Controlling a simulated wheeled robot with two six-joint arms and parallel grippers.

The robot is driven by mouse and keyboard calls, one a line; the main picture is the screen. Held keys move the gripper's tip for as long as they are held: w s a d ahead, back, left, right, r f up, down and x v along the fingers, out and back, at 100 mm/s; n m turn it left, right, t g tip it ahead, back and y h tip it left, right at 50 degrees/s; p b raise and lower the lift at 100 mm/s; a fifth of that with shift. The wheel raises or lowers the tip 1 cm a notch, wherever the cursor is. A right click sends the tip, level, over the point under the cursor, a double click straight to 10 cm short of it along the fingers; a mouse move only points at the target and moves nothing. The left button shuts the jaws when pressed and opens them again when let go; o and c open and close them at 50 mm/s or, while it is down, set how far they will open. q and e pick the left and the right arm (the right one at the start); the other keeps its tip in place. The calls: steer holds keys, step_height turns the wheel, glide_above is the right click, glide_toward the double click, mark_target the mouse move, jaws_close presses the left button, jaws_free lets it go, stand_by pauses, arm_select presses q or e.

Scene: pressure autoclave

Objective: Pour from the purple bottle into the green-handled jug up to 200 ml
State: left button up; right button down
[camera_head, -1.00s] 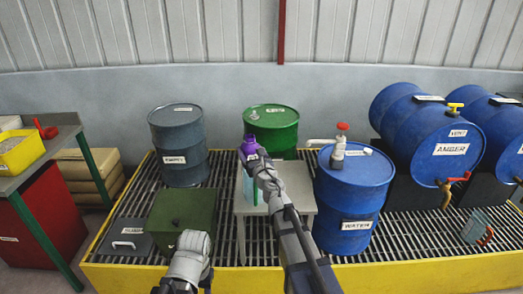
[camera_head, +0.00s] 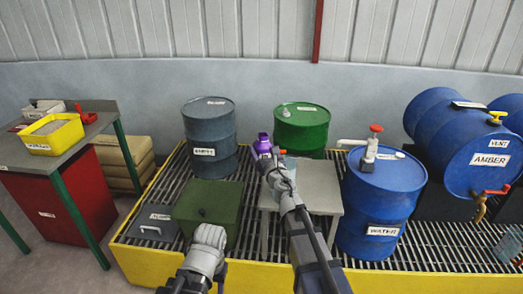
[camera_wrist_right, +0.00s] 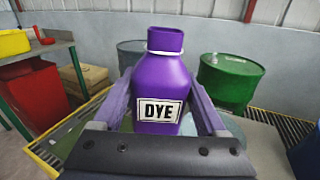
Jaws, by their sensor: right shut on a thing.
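The purple bottle (camera_head: 263,146), labelled DYE, is in my right gripper (camera_head: 268,156). In the right wrist view the bottle (camera_wrist_right: 160,75) looks upright, with a narrow neck and a white ring. The fingers of the right gripper (camera_wrist_right: 160,112) are shut on its two sides. The bottle is held up near the back left of a small grey table (camera_head: 322,200). A pale bluish patch (camera_head: 290,163) beside my right wrist may be part of the jug. My arm hides most of that spot, and no green handle can be made out now.
A blue WATER drum (camera_head: 382,200) with a red-topped tap stands right of the table. A green drum (camera_head: 301,130) and a grey drum (camera_head: 210,140) stand behind. A green box (camera_head: 207,210) sits at left on the grating. A clear jug (camera_head: 508,246) is at far right.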

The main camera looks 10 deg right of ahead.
steer(key=shift+w+d+r+m, duration=0.1)
steer(key=shift+d+r+m, duration=0.15)
steer(key=shift+d+m, duration=0.9)
steer(key=shift+m, duration=1.15)
steer(key=m, duration=0.1)
steer(key=a+m, duration=0.1)
steer(key=m, duration=0.1)
steer(key=shift+f, duration=0.15)
steer(key=m, duration=0.2)
steer(key=shift+a+f+m+b, duration=0.25)
steer(key=shift+f+m+b, duration=0.05)
steer(key=shift+f+m, duration=0.1)
steer(key=shift+f+m+b, duration=0.3)
steer(key=shift+m+b, duration=0.05)
steer(key=shift+m, duration=0.65)
steer(key=shift+f+m+b, duration=0.4)
steer(key=shift+m, duration=0.6)
steer(key=shift+f+m+b, duration=0.35)
steer(key=shift+m, duration=0.65)
steer(key=shift+d+r+m, duration=0.1)
steer(key=shift+d+m, duration=0.05)
steer(key=shift+m, duration=0.45)
steer(key=shift+d+r+m+p, duration=0.15)
steer(key=shift+r+m+p, duration=0.2)
steer(key=shift+m, duration=0.35)
steer(key=shift+d+r+m+p, duration=0.15)
steer(key=shift+r+m+p, duration=0.15)
steer(key=shift+m, duration=0.4)
